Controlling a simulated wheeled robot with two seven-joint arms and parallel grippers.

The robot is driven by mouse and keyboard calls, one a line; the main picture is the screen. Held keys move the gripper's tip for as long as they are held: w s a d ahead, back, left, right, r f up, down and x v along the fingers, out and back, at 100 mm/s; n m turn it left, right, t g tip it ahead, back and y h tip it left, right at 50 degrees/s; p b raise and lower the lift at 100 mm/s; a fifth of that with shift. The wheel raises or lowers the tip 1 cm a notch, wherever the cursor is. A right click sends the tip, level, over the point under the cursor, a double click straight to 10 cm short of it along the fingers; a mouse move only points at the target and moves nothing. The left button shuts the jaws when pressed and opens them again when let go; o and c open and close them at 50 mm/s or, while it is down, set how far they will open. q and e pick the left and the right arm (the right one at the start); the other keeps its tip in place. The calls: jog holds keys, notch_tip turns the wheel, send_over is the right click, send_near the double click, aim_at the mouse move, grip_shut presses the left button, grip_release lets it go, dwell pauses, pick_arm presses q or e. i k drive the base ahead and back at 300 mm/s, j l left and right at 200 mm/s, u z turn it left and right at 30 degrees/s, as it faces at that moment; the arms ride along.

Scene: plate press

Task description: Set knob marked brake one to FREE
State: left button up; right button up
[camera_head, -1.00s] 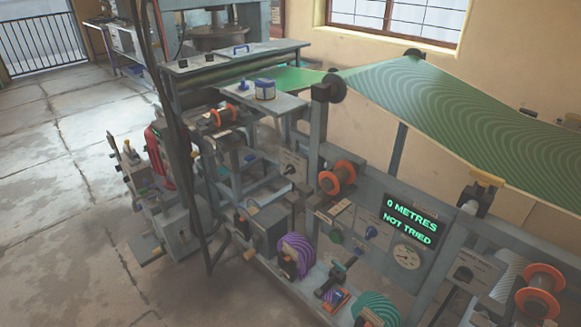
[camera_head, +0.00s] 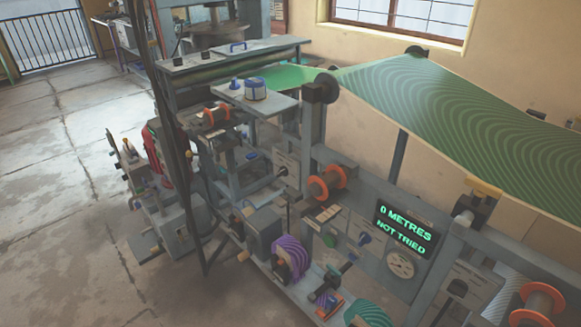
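Several knobs sit on the press frame, and their labels are too small to read, so I cannot tell which is marked brake one. A dark knob (camera_head: 281,171) is on a pale plate at the middle of the frame. Another dark knob (camera_head: 457,288) is on a grey plate at lower right. I cannot read the setting of any knob. Neither of my grippers is in view.
The display (camera_head: 405,229) reads "0 METRES NOT TRIED", with a round gauge (camera_head: 401,264) below it. A green web (camera_head: 445,105) runs over rollers at upper right. Orange-flanged rollers (camera_head: 328,183) stick out from the frame. Dark cables (camera_head: 172,130) hang at left. Open floor (camera_head: 60,240) lies left.

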aim_at(283, 171)
jog(key=i+j+z, duration=0.1)
jog(key=z, duration=0.6)
jog(key=i+j+z, duration=0.15)
jog(key=j+z, duration=0.25)
jog(key=j, duration=0.5)
jog(key=j+z, duration=0.45)
jog(key=j, duration=0.45)
jog(key=i, duration=0.05)
